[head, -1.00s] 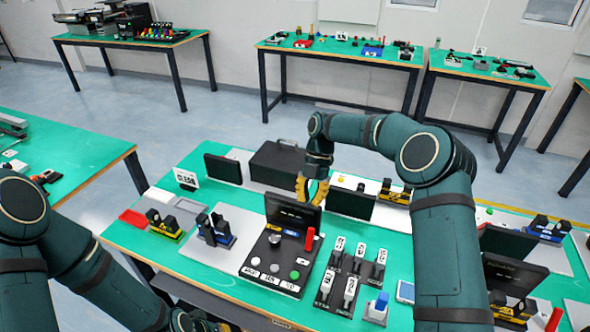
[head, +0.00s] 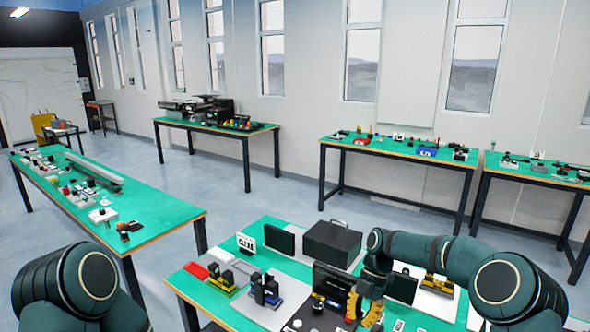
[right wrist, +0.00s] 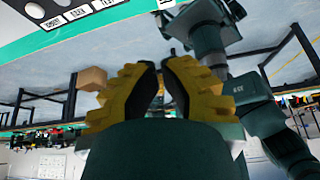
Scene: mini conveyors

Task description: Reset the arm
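My right arm reaches in from the lower right in the head view and bends down at the wrist. My right gripper (head: 363,314), with yellow fingers, hangs over the green-topped table beside a black screen (head: 332,281). In the right wrist view its two yellow fingers (right wrist: 160,66) stand slightly apart, with a narrow gap and nothing seen between them. The gripper looks partly open and empty. My left arm shows only as dark green links (head: 80,290) at the lower left. My left gripper is outside the frame.
A black box (head: 332,243) with a handle stands on the near table behind my right wrist. Another green table (head: 160,214) lies further left. Floor shows between the tables.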

